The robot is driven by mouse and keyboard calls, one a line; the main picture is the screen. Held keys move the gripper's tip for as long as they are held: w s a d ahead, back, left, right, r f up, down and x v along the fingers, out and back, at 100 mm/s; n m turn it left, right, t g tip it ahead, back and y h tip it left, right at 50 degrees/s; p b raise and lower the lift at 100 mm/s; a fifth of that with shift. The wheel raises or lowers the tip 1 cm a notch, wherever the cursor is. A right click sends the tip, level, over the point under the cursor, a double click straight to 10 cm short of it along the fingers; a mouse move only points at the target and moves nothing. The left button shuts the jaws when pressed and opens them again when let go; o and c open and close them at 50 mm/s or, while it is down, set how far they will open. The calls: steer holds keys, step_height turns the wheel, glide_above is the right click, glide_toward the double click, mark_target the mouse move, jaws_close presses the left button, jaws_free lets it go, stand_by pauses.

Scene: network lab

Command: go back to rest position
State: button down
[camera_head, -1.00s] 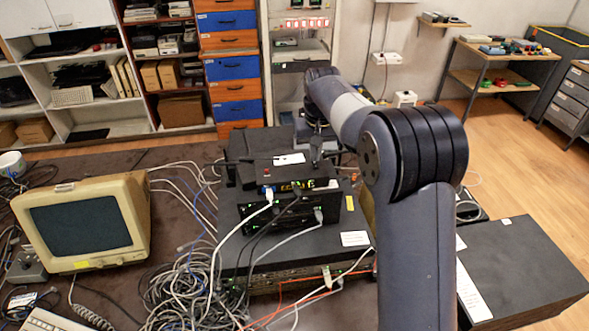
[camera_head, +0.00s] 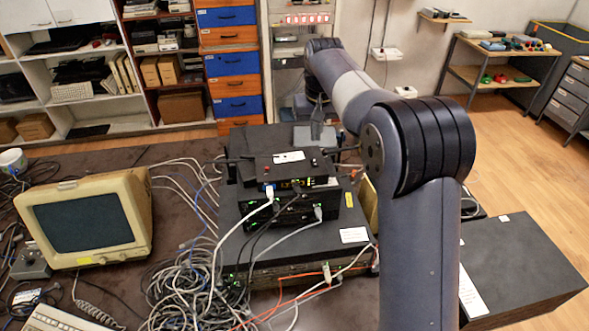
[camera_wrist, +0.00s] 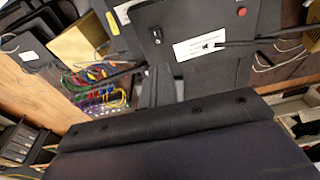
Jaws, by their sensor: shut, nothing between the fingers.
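My arm reaches from the lower right over the equipment stack in the head view, with its wrist end above the back of the stack. My gripper (camera_wrist: 158,86) shows in the wrist view as narrow grey fingers close together, with nothing between them. It points toward the black box with the white label (camera_wrist: 200,48) and a red button (camera_wrist: 241,11). In the head view this box (camera_head: 290,170) sits on top of the stack, and the gripper is hard to make out behind it.
A beige monitor (camera_head: 88,222) and tangled grey cables (camera_head: 185,295) lie left of the stack. A large black box (camera_head: 525,265) stands at the right. Shelves (camera_head: 100,125) and blue and orange drawers (camera_head: 232,64) line the back. Floor at right is clear.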

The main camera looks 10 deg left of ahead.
mark_target(314, 160)
step_height(314, 160, down, 6)
steer(key=shift+r+b, duration=0.15)
steer(key=shift+b, duration=0.4)
steer(key=shift+f+b, duration=0.7)
